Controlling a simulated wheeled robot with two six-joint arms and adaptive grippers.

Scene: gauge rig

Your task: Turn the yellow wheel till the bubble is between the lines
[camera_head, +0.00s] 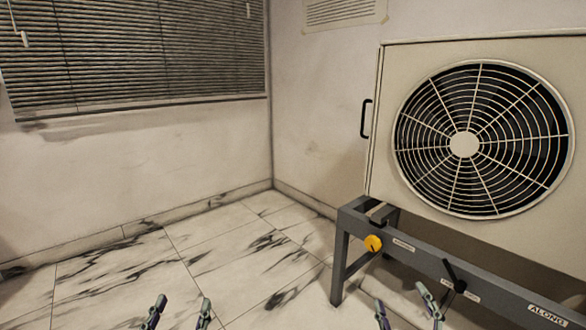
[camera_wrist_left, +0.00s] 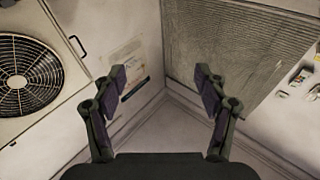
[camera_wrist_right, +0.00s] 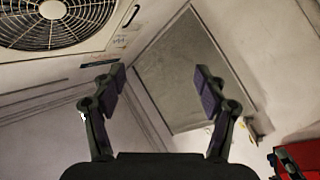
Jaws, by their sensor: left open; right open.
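The yellow wheel (camera_head: 373,243) is a small round knob on the front rail of the grey stand (camera_head: 465,283), near its left end, in the head view. A small label sits to its right. No bubble or lines can be made out in any view. My left gripper (camera_head: 180,308) is open and empty at the bottom of the head view, over the floor, left of the wheel and apart from it. My right gripper (camera_head: 404,302) is open and empty, below and to the right of the wheel, apart from it. Neither wrist view shows the wheel.
A large beige fan unit (camera_head: 385,130) stands on the grey stand. A black lever (camera_head: 454,275) sticks up from the rail, right of the wheel. The tiled floor (camera_head: 215,250) left of the stand is clear. A wall with blinds (camera_head: 130,50) is behind.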

